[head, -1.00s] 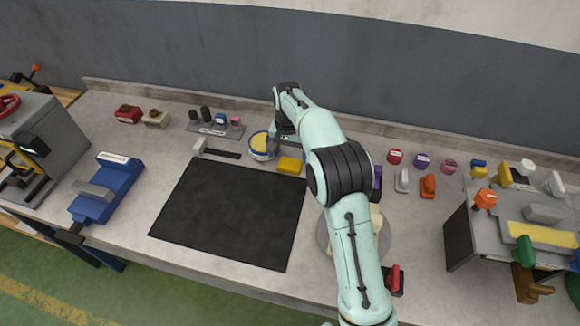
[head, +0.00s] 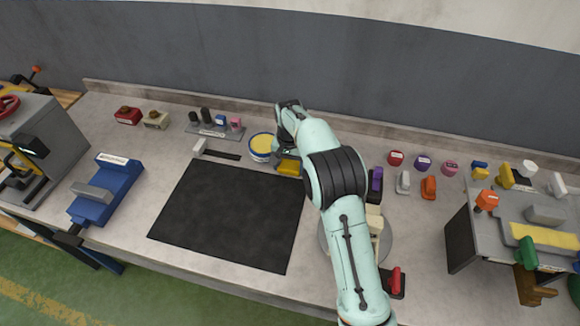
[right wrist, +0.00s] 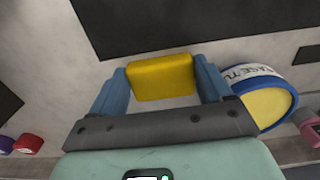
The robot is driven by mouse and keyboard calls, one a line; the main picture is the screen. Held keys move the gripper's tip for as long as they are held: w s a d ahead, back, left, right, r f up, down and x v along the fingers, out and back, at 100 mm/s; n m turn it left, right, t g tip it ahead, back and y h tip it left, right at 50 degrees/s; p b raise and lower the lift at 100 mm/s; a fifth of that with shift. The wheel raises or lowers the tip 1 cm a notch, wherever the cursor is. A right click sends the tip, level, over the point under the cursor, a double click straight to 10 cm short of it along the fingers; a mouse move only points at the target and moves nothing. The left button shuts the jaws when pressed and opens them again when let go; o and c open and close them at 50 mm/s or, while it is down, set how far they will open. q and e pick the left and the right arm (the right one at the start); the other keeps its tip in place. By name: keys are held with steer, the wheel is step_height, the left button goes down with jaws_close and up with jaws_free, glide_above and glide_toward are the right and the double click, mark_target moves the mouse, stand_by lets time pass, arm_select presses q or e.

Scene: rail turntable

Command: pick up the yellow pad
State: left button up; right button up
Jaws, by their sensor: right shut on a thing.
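The yellow pad (head: 288,168) is a small block just behind the black mat's far right corner in the head view. In the right wrist view the pad (right wrist: 161,78) lies between the two blue fingers. My right gripper (right wrist: 161,70) is shut on it, one finger at each end. In the head view my right gripper (head: 288,160) reaches down over the pad and hides part of it. I cannot tell whether the pad still touches the bench. My left gripper is not in view.
A round tub with a yellow top (head: 261,144) stands close left of the right gripper. The black mat (head: 228,215) is bare. A blue vise-like tool (head: 105,188) is at left; several coloured knobs (head: 422,161) and a grey fixture (head: 462,238) are at right.

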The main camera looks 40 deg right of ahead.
mark_target(289, 168)
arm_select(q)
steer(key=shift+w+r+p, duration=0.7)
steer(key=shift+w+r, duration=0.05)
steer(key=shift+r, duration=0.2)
arm_select(e)
step_height(289, 168, up, 10)
steer(key=shift+o, duration=1.2)
steer(key=shift+c, duration=0.7)
